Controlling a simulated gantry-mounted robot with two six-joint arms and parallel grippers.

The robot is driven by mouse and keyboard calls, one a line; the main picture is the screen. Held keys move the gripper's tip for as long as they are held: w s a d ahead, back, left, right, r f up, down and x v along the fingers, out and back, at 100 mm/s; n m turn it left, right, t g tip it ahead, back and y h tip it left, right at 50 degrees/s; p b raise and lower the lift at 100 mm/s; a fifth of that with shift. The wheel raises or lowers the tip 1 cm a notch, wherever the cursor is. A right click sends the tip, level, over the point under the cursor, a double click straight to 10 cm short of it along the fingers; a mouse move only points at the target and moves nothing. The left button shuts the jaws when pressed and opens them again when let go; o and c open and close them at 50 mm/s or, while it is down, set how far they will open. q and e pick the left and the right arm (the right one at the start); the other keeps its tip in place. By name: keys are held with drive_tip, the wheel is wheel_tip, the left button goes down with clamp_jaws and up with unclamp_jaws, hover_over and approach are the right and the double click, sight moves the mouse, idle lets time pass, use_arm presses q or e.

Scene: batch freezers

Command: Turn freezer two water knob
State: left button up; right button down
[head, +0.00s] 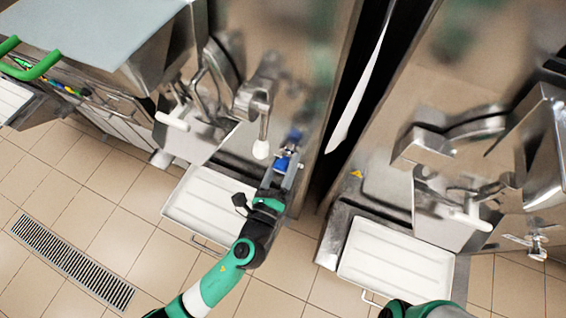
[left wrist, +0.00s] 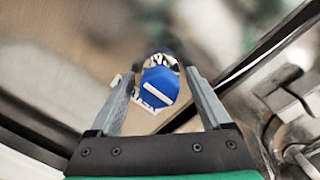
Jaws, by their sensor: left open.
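The blue water knob (left wrist: 160,88) with a white bar across its face shows ahead of my left gripper (left wrist: 157,80) in the left wrist view, between the two fingers. Whether a finger touches the knob I cannot tell. My right gripper is out of view; only a piece of my right arm shows at the bottom edge of the head view.
A white tray (head: 212,205) sticks out below the middle freezer, left of my left arm. A steel dispenser handle with a white knob (head: 261,149) is close left of the gripper. Another freezer with a white tray (head: 398,262) stands to the right. Tiled floor with a drain grate (head: 72,262) is clear.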

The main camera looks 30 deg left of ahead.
use_arm(q)
clamp_jaws()
idle(0.3)
drive_tip(key=shift+n, duration=0.3)
drive_tip(key=n+b, duration=0.1)
drive_tip(key=n, duration=0.5)
drive_tip(key=n+b, duration=0.1)
drive_tip(key=n, duration=0.5)
drive_tip(key=shift+g+h+b, duration=0.3)
drive_tip(key=shift+b, duration=0.05)
idle(0.4)
unclamp_jaws()
